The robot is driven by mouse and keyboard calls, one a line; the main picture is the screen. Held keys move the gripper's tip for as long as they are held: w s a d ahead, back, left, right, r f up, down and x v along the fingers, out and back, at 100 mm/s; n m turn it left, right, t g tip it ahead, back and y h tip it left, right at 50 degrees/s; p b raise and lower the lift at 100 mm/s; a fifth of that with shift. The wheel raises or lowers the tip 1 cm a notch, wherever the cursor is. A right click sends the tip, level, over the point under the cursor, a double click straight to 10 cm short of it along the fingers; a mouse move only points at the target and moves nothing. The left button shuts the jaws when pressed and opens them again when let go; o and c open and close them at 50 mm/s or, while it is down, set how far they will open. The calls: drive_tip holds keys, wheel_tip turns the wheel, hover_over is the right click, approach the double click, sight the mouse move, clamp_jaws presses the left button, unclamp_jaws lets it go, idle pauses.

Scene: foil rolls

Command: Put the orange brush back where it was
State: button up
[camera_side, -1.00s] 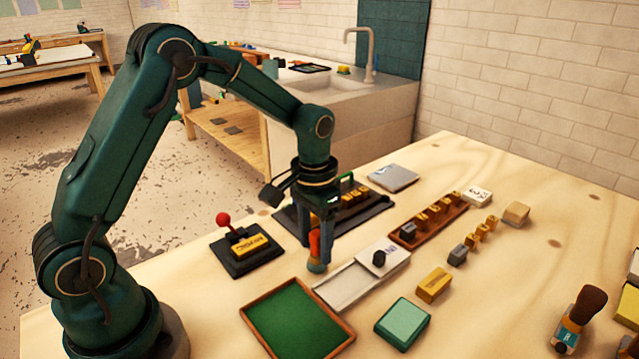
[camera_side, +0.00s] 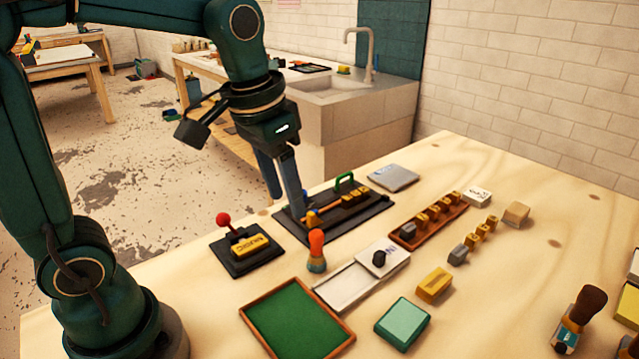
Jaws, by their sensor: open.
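The orange brush (camera_side: 316,250) stands upright on the wooden table, bristle end or handle end up I cannot tell. It is between the black base with the red-knobbed lever and the white sliding-lid box (camera_side: 350,287). My gripper (camera_side: 283,200) is open and empty, raised up and left of the brush, in front of the dark tray's back left part in the picture. The gripper is apart from the brush.
A dark tray (camera_side: 372,212) with brass pieces and a green handle lies behind the brush. The red-knobbed lever (camera_side: 224,220) stands to its left. A green-lined tray (camera_side: 297,318), a green pad (camera_side: 402,322) and a brown rack (camera_side: 440,226) lie around. A dark-bristled brush (camera_side: 580,318) stands at right.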

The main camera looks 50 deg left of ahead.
drive_tip(key=s+d+f+t, duration=0.1)
drive_tip(key=s+t, duration=0.2)
drive_tip(key=s, duration=0.5)
drive_tip(key=shift+s+f, duration=0.2)
drive_tip(key=shift+s, duration=0.2)
